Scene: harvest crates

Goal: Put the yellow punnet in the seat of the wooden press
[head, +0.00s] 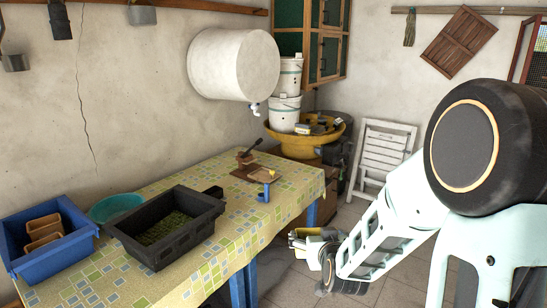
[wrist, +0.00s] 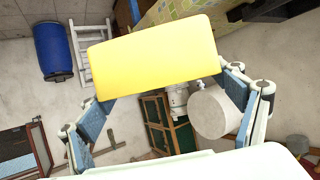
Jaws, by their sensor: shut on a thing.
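The yellow punnet (wrist: 155,55) fills the upper middle of the wrist view, with one broad face toward the camera. My gripper (wrist: 160,92) is shut on it, with a finger at each side. In the head view my gripper (head: 312,243) is low beside the table's right end, apart from the table. Only a little yellow shows there. The wooden press (head: 246,160) stands on the table near its far right end, with a dark lever tilted up to the right. Its seat is too small to make out clearly.
A small blue cup (head: 263,192) stands in front of the press. A black crate (head: 190,238), a teal bowl (head: 118,207) and a blue crate (head: 42,262) with brown punnets occupy the table's left half. Patterned cloth between the black crate and press is largely clear.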

